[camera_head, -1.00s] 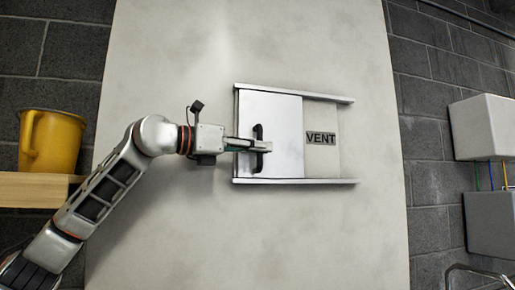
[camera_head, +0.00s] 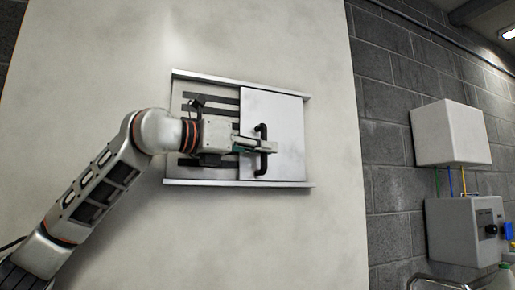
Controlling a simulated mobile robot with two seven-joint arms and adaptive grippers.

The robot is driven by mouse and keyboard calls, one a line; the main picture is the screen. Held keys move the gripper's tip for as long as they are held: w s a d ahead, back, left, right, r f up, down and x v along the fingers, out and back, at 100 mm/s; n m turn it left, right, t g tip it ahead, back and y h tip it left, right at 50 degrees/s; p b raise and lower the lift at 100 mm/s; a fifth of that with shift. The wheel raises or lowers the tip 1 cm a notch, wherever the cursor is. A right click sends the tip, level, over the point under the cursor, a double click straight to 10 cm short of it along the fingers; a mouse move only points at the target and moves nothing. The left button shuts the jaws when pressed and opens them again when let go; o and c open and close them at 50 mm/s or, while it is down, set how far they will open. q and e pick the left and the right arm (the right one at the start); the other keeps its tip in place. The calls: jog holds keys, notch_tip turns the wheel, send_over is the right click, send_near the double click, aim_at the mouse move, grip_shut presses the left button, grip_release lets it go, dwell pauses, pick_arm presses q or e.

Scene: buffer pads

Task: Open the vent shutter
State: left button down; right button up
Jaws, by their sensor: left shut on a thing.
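The vent shutter (camera_head: 287,120) is a flat white panel between an upper and a lower metal rail (camera_head: 225,183) on a pale wall panel. It stands at the right part of the rails. Dark vent slots (camera_head: 215,98) show to its left, partly hidden behind my left gripper and arm. My left gripper (camera_head: 268,147) is shut on the shutter's dark upright handle (camera_head: 262,165). The VENT label is not in view. My right gripper is not in view.
To the right, on a dark block wall, hang a white box (camera_head: 450,133) and a grey box (camera_head: 463,230) with a dark knob, joined by coloured wires. A metal tube (camera_head: 438,284) shows at the bottom right. The pale wall around the vent is clear.

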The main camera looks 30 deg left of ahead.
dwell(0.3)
pick_arm(q)
jog(key=c, duration=2.1)
grip_release()
jog(key=v, duration=1.2)
